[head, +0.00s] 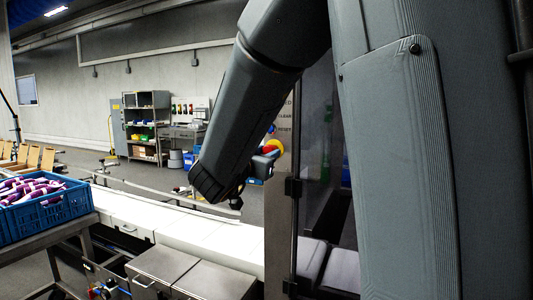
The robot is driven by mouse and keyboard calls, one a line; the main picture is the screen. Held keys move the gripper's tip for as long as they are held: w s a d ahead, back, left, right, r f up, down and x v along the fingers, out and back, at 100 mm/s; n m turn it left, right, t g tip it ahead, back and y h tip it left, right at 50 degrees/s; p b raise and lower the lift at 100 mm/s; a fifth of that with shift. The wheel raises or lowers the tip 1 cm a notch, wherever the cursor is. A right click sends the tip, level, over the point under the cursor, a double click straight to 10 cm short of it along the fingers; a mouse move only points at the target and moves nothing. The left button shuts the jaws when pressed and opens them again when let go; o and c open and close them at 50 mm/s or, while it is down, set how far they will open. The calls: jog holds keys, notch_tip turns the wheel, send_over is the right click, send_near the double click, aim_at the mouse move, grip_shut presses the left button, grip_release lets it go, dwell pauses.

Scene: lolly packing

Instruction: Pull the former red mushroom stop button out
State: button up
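A red mushroom stop button (271,149) with yellow around it shows small at the left edge of the grey panel (280,190). It is partly hidden by the end of my arm.
A blue crate (45,226) of purple-and-white wrapped items stands at the left. A white conveyor (190,232) runs below the arm, with metal boxes (165,265) in front. A clear guard door with a dark post (293,220) stands right of the panel. Shelves (147,125) stand far back.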

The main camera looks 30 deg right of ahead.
jog(key=o, duration=0.5)
jog(key=shift+s, duration=0.1)
jog(key=shift+c, duration=0.2)
jog(key=shift+a, duration=0.1)
jog(key=b+v, duration=0.2)
jog(key=v, duration=0.5)
jog(key=shift+s+a, duration=0.3)
